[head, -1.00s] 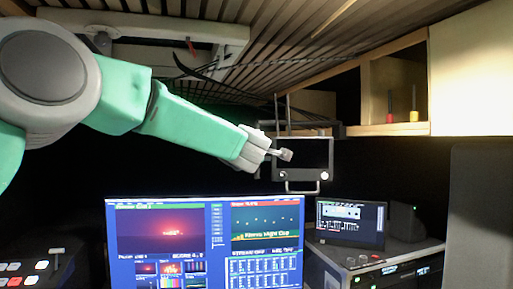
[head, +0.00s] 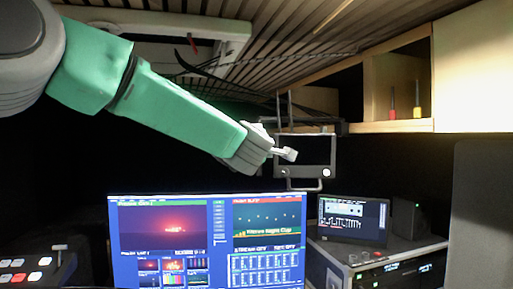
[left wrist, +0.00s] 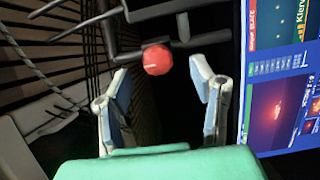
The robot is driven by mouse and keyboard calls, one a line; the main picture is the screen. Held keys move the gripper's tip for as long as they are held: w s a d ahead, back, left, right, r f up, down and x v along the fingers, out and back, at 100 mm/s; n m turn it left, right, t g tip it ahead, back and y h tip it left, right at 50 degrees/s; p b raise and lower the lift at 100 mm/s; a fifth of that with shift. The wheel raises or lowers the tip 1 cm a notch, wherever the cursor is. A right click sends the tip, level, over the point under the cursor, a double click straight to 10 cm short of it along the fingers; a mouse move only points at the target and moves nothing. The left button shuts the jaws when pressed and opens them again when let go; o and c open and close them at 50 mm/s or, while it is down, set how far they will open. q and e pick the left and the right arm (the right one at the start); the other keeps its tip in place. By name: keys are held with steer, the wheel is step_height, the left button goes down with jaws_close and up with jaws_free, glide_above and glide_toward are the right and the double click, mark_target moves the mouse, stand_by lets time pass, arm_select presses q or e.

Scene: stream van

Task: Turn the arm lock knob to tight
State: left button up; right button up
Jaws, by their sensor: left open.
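The arm lock knob is a faceted red knob (left wrist: 157,60) with a small pale mark on top, on dark metal bars. It shows in the left wrist view, just past and between the fingertips of my left gripper (left wrist: 160,76). The fingers are open, one on each side, and no contact shows. In the head view my left gripper (head: 284,154) is at the left edge of a small dark monitor (head: 305,150) hung from the arm. The knob cannot be made out there. My right gripper is in neither view.
A large lit screen (head: 212,240) stands below my left arm and fills the right of the wrist view. A laptop-like display (head: 352,220) sits on a rack case at right. A wooden shelf (head: 390,127) is upper right. Slatted ceiling and cables are above.

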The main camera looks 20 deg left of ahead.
arm_select(q)
steer(key=v, duration=0.7)
steer(key=shift+f, duration=0.15)
